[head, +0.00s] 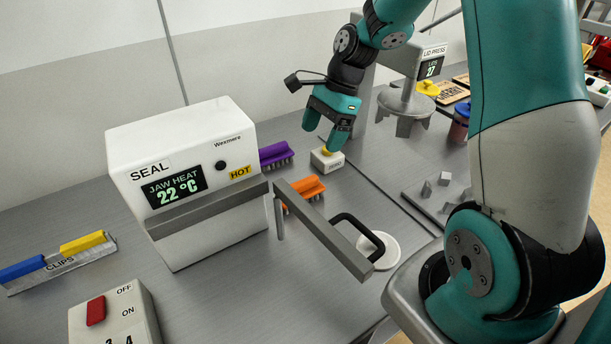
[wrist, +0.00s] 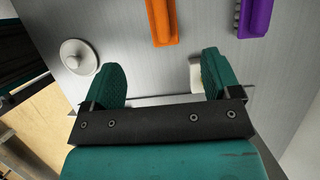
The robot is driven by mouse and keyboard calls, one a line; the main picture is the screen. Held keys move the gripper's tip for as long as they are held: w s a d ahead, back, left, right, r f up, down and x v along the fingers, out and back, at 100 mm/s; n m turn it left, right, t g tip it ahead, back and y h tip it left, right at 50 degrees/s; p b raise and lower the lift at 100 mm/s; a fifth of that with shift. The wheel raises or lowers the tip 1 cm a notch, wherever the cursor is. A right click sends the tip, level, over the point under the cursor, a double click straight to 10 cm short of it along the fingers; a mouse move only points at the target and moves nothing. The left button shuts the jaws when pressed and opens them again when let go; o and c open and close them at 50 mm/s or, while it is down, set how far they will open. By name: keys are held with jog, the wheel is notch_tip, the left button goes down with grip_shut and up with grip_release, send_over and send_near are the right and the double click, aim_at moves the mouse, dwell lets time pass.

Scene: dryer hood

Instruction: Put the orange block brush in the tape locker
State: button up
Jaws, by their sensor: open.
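The orange block brush (head: 304,188) lies on the grey bench just right of the white SEAL machine, partly hidden behind a grey bar. In the wrist view the orange brush (wrist: 161,20) lies at the top middle, beyond my fingertips. My gripper (head: 326,128) is open and empty, above the bench, behind and to the right of the orange brush in the head view. Its two teal fingers (wrist: 158,78) stand apart in the wrist view, with bare bench between them. I see nothing labelled as the tape locker.
A purple brush (head: 274,153) lies behind the orange one. A small white box with a yellow button (head: 327,160) stands below my gripper. The LID PRESS (head: 405,100) stands behind.

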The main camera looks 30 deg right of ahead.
aim_at(303, 180)
jog(key=p+x, duration=0.1)
jog(key=x, duration=0.8)
jog(key=shift+s+f+p, duration=0.15)
jog(key=shift+f+p, duration=0.2)
jog(key=shift+f, duration=0.1)
jog(key=shift+p+x, duration=0.9)
jog(key=shift+x, duration=1.95)
jog(key=shift+w, duration=0.25)
jog(key=c, duration=1.1)
notch_tip(303, 180, up, 20)
jog(key=b, duration=0.2)
